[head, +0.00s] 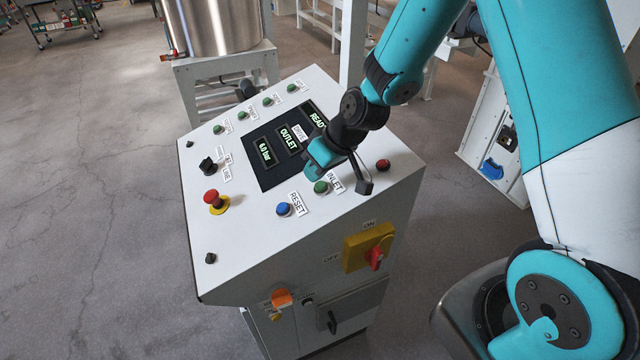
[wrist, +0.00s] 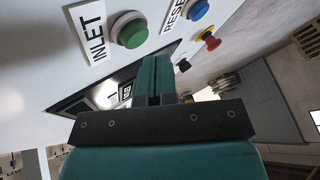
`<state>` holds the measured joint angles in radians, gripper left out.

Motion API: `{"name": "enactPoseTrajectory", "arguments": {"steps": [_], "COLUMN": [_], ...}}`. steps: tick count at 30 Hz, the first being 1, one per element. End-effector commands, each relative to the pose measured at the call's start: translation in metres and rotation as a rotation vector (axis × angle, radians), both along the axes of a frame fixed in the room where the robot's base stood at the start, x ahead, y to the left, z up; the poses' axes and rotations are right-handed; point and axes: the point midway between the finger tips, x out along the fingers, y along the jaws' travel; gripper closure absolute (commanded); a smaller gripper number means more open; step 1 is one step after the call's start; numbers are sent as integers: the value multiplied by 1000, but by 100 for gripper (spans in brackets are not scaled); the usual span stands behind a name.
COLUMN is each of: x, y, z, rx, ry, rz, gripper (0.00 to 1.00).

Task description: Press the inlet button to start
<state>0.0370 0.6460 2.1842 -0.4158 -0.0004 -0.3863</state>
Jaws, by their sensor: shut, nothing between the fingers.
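The inlet button (head: 321,187) is a green push button on the sloped white control panel (head: 250,245), beside a label reading INLET. In the wrist view the green inlet button (wrist: 130,30) is large at the upper left, with its INLET label to its left. My gripper (head: 318,165) is over the panel just behind the inlet button in the head view. In the wrist view my gripper (wrist: 155,65) has its teal fingers together, empty, and their tips appear apart from the button. The exact gap to the panel is hard to judge.
A blue RESET button (head: 284,209) sits left of the inlet button, and a red button (head: 383,165) to its right. A red emergency stop (head: 213,198) is farther left. A dark display (head: 275,150) reads READY and OUTLET. A yellow switch with red handle (head: 370,248) is on the front.

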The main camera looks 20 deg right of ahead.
Motion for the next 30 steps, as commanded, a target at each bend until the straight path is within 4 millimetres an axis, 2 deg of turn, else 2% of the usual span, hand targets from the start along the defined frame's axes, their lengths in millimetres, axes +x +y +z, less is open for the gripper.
{"name": "enactPoseTrajectory", "arguments": {"steps": [12,30], "x": [0,0], "y": [-2,-3], "z": [-9,-11], "rx": [0,0], "ry": [0,0], "rz": [0,0], "gripper": [100,100]}}
